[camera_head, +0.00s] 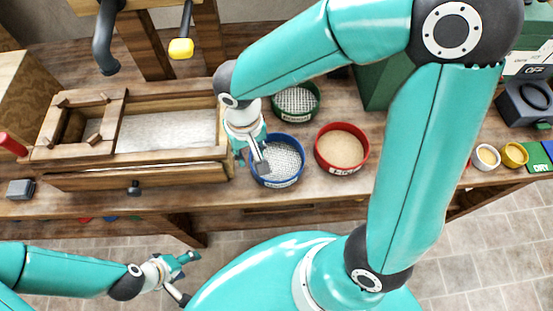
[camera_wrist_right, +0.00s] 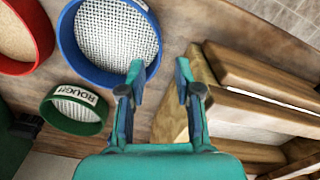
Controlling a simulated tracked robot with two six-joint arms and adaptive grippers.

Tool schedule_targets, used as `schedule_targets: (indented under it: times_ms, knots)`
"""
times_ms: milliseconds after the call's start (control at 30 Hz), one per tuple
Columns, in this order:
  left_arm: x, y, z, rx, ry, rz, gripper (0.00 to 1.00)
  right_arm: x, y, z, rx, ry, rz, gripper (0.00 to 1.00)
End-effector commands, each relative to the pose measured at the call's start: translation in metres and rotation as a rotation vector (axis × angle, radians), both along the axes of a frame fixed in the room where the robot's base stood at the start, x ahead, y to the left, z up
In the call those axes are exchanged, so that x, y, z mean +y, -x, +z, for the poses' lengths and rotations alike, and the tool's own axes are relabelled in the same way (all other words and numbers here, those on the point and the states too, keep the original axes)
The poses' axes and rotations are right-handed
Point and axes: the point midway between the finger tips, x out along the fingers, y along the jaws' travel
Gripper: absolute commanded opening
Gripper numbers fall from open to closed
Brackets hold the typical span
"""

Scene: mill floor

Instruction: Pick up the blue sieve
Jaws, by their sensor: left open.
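The blue sieve (camera_head: 278,183) stands on the wooden bench, a round blue rim with white mesh inside. In the right wrist view its blue rim (camera_wrist_right: 66,38) and mesh fill the top left. My right gripper (camera_head: 259,163) is over the sieve's left rim. In the wrist view the right gripper (camera_wrist_right: 160,70) is open, with one fingertip overlapping the sieve and the other beyond its rim. I cannot tell the height between them. My left gripper (camera_head: 186,276) is open and empty, low at the left, in front of the bench.
A red sieve (camera_head: 342,168) with tan contents stands right of the blue one. A green sieve (camera_head: 296,116) marked ROUGH stands behind it. A wooden trough (camera_head: 205,166) lies close on the left. Small cups (camera_head: 486,156) and a scale (camera_head: 525,103) sit far right.

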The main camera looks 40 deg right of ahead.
Motion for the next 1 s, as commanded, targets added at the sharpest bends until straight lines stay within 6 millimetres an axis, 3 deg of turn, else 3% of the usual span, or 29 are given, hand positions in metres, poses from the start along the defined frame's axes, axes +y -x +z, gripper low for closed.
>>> schedule_targets:
  times_ms: [100, 367, 700, 1000]
  knots:
    - [0.0, 0.0, -0.002, 0.0, 0.0, 0.0, 0.62, -0.001, 0.001, -0.019, 0.003, 0.001, -0.002, 0.33]
    - [0.0, 0.0, -0.002, -0.001, 0.0, 0.0, 0.62, -0.001, 0.001, -0.035, 0.003, 0.0, -0.003, 0.33]
    - [0.0, 0.0, -0.002, -0.001, 0.0, 0.0, 0.62, -0.002, 0.003, -0.078, 0.003, -0.001, -0.004, 0.33]
    - [0.0, 0.0, -0.002, 0.0, 0.0, 0.0, 0.62, -0.002, 0.003, -0.081, 0.001, -0.001, -0.004, 0.3]
